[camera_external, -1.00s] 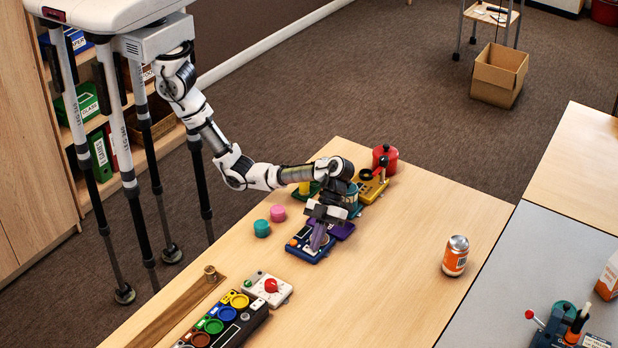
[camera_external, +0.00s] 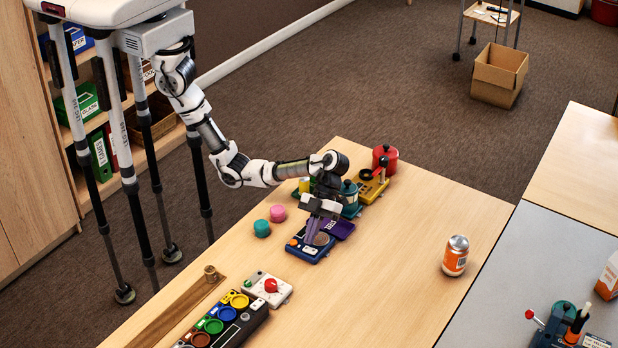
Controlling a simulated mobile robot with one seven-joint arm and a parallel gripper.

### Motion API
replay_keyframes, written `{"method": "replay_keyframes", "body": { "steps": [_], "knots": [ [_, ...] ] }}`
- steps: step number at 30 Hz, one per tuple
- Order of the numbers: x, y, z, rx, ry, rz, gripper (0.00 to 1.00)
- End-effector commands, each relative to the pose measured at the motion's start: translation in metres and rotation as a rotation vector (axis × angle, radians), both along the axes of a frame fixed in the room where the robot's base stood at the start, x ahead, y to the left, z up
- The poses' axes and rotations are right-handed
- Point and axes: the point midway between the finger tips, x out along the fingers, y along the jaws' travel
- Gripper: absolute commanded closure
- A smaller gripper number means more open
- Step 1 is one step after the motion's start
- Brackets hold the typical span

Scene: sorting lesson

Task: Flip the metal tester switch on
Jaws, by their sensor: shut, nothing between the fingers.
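A dark blue device (camera_external: 309,254) with an orange knob and a round brownish pad lies on the wooden table; it looks like the metal tester. Its switch is too small to make out, so I cannot tell whether it is on or off. My gripper (camera_external: 310,242) is shut and empty, pointing down over the back left part of the blue device, left of the round pad. I cannot tell whether the fingertips touch it. My gripper hides part of its back edge.
A purple device (camera_external: 343,229) adjoins the blue one. Behind stand a teal pot (camera_external: 350,204), a yellow device (camera_external: 372,188) and a red pot (camera_external: 385,157). Green (camera_external: 262,228) and pink (camera_external: 278,213) pieces lie left.

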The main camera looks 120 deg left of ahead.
Motion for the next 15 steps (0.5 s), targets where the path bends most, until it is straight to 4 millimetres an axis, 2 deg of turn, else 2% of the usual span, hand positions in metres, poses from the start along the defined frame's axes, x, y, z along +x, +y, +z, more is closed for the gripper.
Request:
{"method": "replay_keyframes", "body": {
  "steps": [1,4,5,9,15],
  "knots": [
    [-0.001,0.000,0.016,0.000,-0.002,-0.001,1.00],
    [-0.004,0.000,0.036,0.000,0.000,-0.001,1.00],
    [-0.004,0.009,0.031,0.001,-0.004,0.002,1.00],
    [-0.007,0.034,0.057,0.002,-0.003,0.005,1.00],
    [-0.011,0.054,0.078,0.002,-0.001,0.002,1.00]
  ]
}}
